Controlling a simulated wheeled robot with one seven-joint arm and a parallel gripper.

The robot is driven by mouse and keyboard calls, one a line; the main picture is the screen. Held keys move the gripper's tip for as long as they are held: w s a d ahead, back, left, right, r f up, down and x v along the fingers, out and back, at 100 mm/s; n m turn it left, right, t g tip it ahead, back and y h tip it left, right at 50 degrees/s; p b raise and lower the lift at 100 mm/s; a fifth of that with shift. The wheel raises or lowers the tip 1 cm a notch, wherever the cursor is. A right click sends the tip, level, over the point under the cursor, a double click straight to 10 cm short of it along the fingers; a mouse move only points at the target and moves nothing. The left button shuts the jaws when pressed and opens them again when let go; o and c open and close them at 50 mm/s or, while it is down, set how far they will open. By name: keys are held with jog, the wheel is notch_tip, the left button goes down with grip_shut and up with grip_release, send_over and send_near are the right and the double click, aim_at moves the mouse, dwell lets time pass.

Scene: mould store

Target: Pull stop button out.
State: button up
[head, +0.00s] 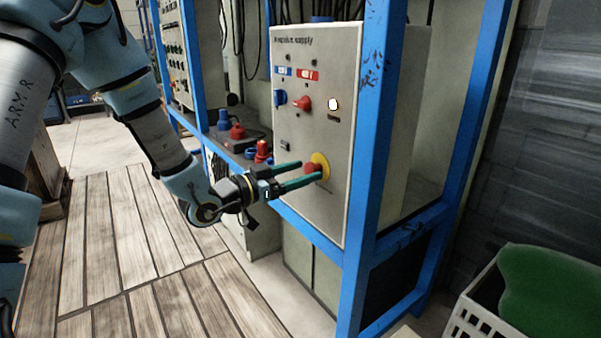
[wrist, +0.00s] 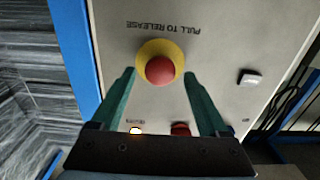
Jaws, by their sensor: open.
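The red stop button (head: 311,168) sits on a yellow round base (head: 321,160) low on the front of a grey control panel (head: 336,218). In the wrist view the red button (wrist: 160,70) lies between and just beyond the fingertips, in the middle of the yellow ring. The words "PULL TO RELEASE" show upside down by it. My gripper (head: 312,170) is open, its two green fingers pointing at the panel on either side of the button. It also shows in the wrist view (wrist: 158,85), with a gap between each finger and the button.
Above the button the panel carries a red knob (head: 303,104), a blue switch (head: 280,97) and a lit white lamp (head: 333,104). A blue frame post (head: 368,130) stands right of the panel. A white crate (head: 478,310) with something green is at lower right.

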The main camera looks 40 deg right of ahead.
jog(key=shift+a, duration=0.1)
jog(key=a, duration=1)
jog(key=shift+w+a, duration=0.3)
